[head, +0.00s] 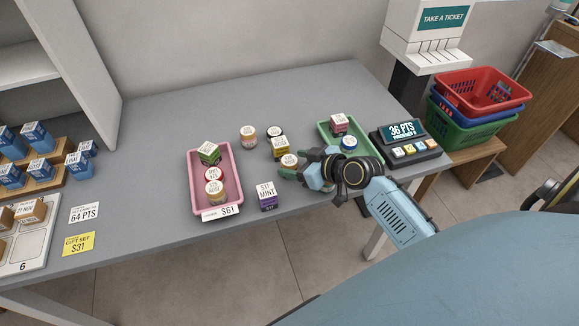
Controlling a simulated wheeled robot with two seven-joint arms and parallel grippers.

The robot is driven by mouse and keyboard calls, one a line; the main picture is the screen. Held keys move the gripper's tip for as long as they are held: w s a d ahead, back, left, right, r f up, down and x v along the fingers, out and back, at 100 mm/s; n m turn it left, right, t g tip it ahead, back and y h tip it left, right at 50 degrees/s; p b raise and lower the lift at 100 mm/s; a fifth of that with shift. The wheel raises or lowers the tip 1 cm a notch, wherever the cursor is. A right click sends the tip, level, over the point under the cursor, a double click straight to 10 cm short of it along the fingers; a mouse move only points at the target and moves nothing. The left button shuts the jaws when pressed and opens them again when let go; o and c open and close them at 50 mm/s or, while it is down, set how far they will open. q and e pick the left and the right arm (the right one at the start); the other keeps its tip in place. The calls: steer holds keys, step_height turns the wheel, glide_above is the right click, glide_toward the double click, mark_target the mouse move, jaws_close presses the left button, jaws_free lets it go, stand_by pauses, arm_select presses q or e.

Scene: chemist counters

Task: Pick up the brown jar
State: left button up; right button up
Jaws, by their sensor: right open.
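My right gripper (294,167) reaches in from the right, low over the counter's front part, and is open. A small round jar with a pale labelled lid and a tan-brown side (289,161) stands at its fingertips; I cannot tell whether they touch it. Another brownish-orange jar (248,137) stands farther back to the left. Which of these is the brown jar is not certain at this size. My left gripper is not in view.
The pink tray (231,161) at left holds a green box and two jars. A purple box (266,196) stands near the front edge. The counter's back left is clear.

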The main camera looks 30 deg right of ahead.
steer(key=x, duration=0.2)
steer(key=shift+w+a+f, duration=0.1)
steer(key=shift+w, duration=0.25)
steer(key=c, duration=1)
